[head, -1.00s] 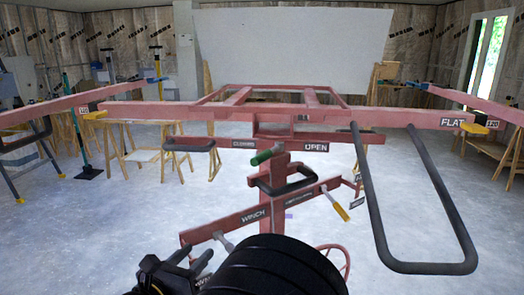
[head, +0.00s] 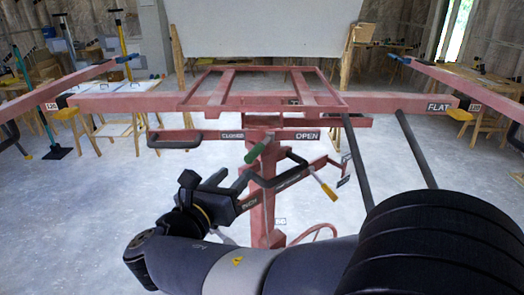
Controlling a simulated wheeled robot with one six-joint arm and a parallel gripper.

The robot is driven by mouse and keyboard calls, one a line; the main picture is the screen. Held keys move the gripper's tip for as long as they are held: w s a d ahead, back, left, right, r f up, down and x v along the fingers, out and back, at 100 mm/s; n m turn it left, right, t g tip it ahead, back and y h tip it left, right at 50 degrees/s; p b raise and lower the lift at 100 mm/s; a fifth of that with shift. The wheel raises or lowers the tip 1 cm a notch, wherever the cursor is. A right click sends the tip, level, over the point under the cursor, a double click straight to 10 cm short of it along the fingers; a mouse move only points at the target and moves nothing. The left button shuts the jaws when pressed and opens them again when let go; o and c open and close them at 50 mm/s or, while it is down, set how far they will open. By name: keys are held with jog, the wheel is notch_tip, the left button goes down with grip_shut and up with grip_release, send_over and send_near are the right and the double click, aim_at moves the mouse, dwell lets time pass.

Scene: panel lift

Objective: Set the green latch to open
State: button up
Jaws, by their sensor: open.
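The green latch (head: 258,150) is a short lever with a green grip on the red lift frame, just below the bar with the CLOSED label (head: 232,135) and the OPEN label (head: 307,136). Its grip slants down to the left, with its lower end nearer the CLOSED side. My gripper (head: 216,187) is open, to the lower left of the latch and apart from it in the picture. It appears close to the black bent handle (head: 290,155) on the post; whether they touch cannot be told.
A yellow-handled lever (head: 328,190) stands right of the post. A black loop handle (head: 180,140) is at left, and the FLAT label (head: 438,107) at right. A large pale panel (head: 260,30) stands behind. Sawhorses and the red side arms flank the lift; open floor lies below left.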

aim_at(253, 155)
jog(key=p+x, duration=0.1)
jog(key=x, duration=0.9)
jog(key=shift+p, duration=0.35)
grip_shut()
